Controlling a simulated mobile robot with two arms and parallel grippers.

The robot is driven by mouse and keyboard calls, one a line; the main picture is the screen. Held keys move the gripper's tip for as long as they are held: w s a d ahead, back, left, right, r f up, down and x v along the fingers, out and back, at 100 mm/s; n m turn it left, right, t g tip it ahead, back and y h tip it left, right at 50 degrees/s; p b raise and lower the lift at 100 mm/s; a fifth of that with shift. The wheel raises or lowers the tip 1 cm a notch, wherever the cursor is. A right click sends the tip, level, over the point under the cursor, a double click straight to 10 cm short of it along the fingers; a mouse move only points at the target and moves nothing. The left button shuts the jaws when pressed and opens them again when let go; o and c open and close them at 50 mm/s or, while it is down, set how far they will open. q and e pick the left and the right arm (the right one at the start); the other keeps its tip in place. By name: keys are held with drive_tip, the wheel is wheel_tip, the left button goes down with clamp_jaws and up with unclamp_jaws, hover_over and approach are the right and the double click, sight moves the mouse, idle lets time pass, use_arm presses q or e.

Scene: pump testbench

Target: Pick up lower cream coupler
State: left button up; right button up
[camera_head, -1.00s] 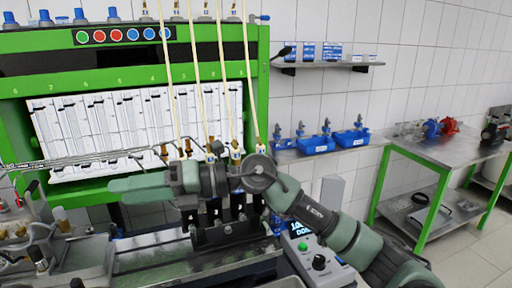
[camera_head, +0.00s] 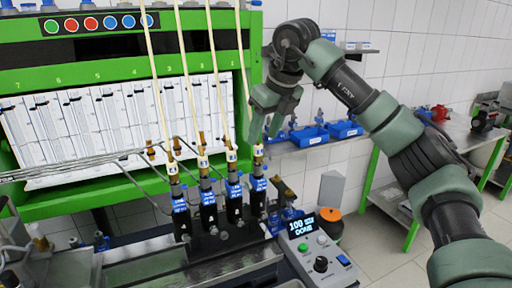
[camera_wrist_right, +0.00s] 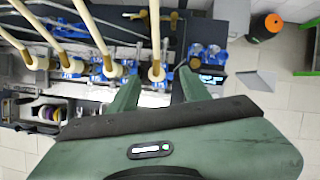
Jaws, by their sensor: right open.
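Several cream couplers sit in a row at the lower ends of the cream hoses, on top of the black injectors. The rightmost cream coupler (camera_head: 257,151) is closest to my right gripper (camera_head: 265,133), which points down just above and beside it. In the right wrist view, the fingers of my right gripper (camera_wrist_right: 160,77) are apart, and this coupler (camera_wrist_right: 156,72) shows between their tips. I cannot tell the depth between them, and no grip shows. My left gripper is not in view.
The other hoses (camera_head: 191,85) and couplers (camera_head: 203,162) stand close on the left. The green bench frame (camera_head: 255,75) is behind. A control box (camera_head: 318,255) stands at front right. Blue trays (camera_head: 310,136) lie on a shelf behind the gripper.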

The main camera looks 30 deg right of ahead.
sight(259, 143)
drive_tip(key=shift+a+f+p, duration=0.25)
drive_tip(key=shift+f+p, duration=0.5)
drive_tip(key=shift+f, duration=0.05)
drive_tip(key=x, duration=0.3)
drive_tip(key=shift+w+r, duration=0.15)
drive_tip(key=shift+w, duration=0.1)
drive_tip(key=shift+w+f, duration=0.25)
drive_tip(key=shift+s+r, duration=0.1)
drive_tip(key=shift+s, duration=0.1)
drive_tip(key=shift+s+r, duration=0.1)
drive_tip(key=shift+s, duration=0.05)
drive_tip(key=c, duration=1)
clamp_jaws()
drive_tip(key=shift+r, duration=0.1)
